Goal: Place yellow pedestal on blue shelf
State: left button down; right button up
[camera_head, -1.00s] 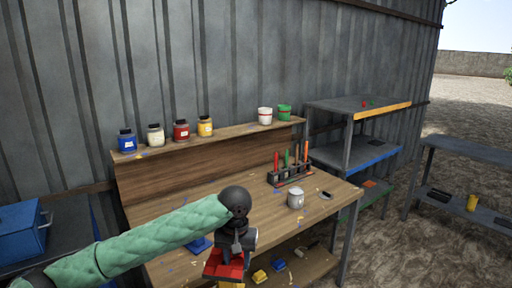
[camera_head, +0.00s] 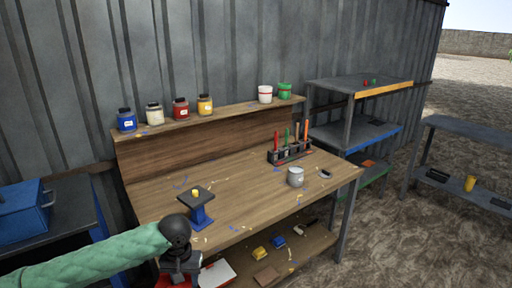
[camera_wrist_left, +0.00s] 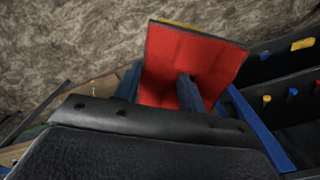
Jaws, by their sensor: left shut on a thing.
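My left gripper (camera_head: 180,268) is at the bottom of the head view, in front of the workbench. In the left wrist view its fingers (camera_wrist_left: 160,90) are shut on a red square plate-like thing (camera_wrist_left: 190,62) with a thin yellow edge. Some red also shows below the gripper in the head view, but its shape is mostly hidden. I cannot make out a yellow pedestal for sure. The blue shelf (camera_head: 374,138) is the blue-edged middle level of the rack at right, apart from the gripper. My right gripper is not in view.
A grey can (camera_head: 295,177) and a tool rack (camera_head: 290,152) stand farther right. Paint jars line the ledge. Another table (camera_head: 470,150) stands at far right.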

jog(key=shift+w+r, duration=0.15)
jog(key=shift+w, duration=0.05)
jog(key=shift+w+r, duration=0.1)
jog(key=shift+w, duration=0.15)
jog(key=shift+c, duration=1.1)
